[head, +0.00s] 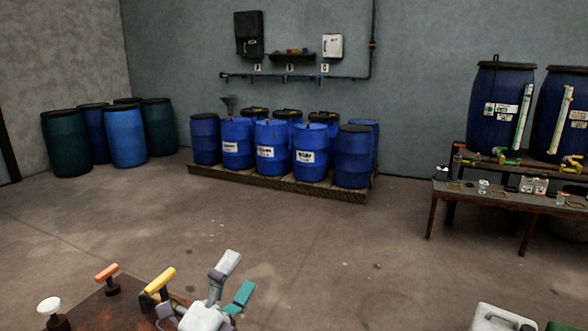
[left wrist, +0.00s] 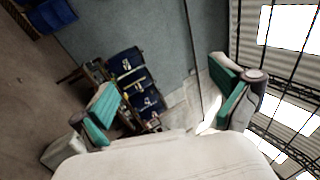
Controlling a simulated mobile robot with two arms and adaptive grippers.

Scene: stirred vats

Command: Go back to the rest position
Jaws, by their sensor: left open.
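My left gripper (head: 236,279) shows at the bottom of the head view, above the right end of a rusty brown surface. Its pale grey and teal fingers point up and to the right. In the left wrist view the gripper (left wrist: 165,104) has its two teal-padded fingers wide apart, with nothing between them.
The rusty surface (head: 112,310) carries orange (head: 107,272), yellow (head: 160,281) and white (head: 48,306) handles. Blue drums stand on a pallet (head: 280,187). The middle floor is clear.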

